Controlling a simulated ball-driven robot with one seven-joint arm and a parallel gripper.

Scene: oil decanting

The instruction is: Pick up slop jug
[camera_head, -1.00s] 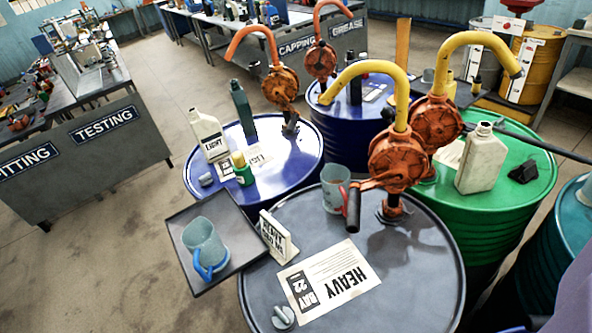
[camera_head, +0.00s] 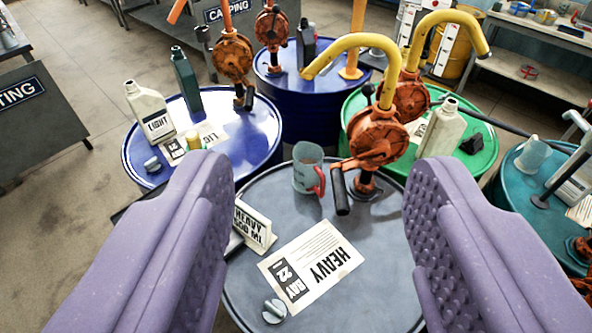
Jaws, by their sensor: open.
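My gripper (camera_head: 320,172) is open and empty, with one purple padded finger at each side of the picture. A translucent grey jug with a red handle (camera_head: 306,172) stands upright on the grey HEAVY drum (camera_head: 375,265), seen between the fingers and beyond them. Another pale jug (camera_head: 533,155) stands on the teal drum at the right. The blue-handled jug seen earlier on the dark tray is hidden, apparently behind my left finger. I see no label naming any jug as slop.
An orange pump with a yellow spout (camera_head: 378,140) rises close right of the red-handled jug. A HEAVY sign (camera_head: 254,224), a card (camera_head: 310,265) and a grey cap (camera_head: 274,310) sit on the drum. Blue drums (camera_head: 255,150) and a green drum (camera_head: 480,150) stand around it.

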